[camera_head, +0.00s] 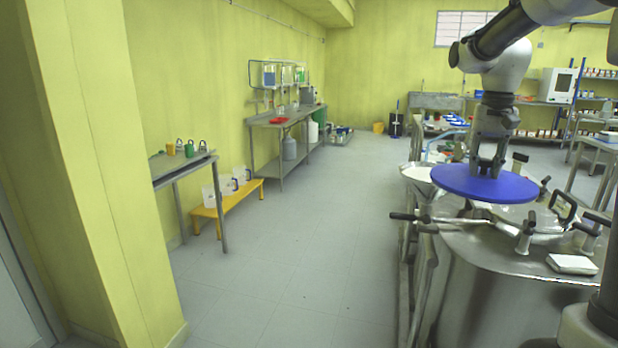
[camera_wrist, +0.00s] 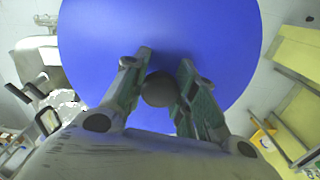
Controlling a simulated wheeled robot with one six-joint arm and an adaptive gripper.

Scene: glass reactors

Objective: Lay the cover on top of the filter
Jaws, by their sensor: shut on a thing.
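The cover is a flat, round blue disc (camera_head: 470,184). My gripper (camera_head: 487,172) points down and is shut on the cover's grey round knob. In the wrist view my gripper's fingers (camera_wrist: 163,65) stand on both sides of the knob (camera_wrist: 158,90), and the blue disc (camera_wrist: 215,30) fills the middle. The cover is roughly level and appears held above the metal equipment. A wide metal bowl with a white inside (camera_head: 416,173), seemingly the filter, shows just left of and partly behind the cover. The cover hides part of it, and its gap below the cover cannot be told.
A steel reactor vessel (camera_head: 490,290) stands below, with clamps and handles (camera_head: 526,235) rising from its lid. A white folded pad (camera_head: 572,264) lies on it. A steel table (camera_head: 185,165) and yellow bench (camera_head: 230,203) stand left. The middle floor is clear.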

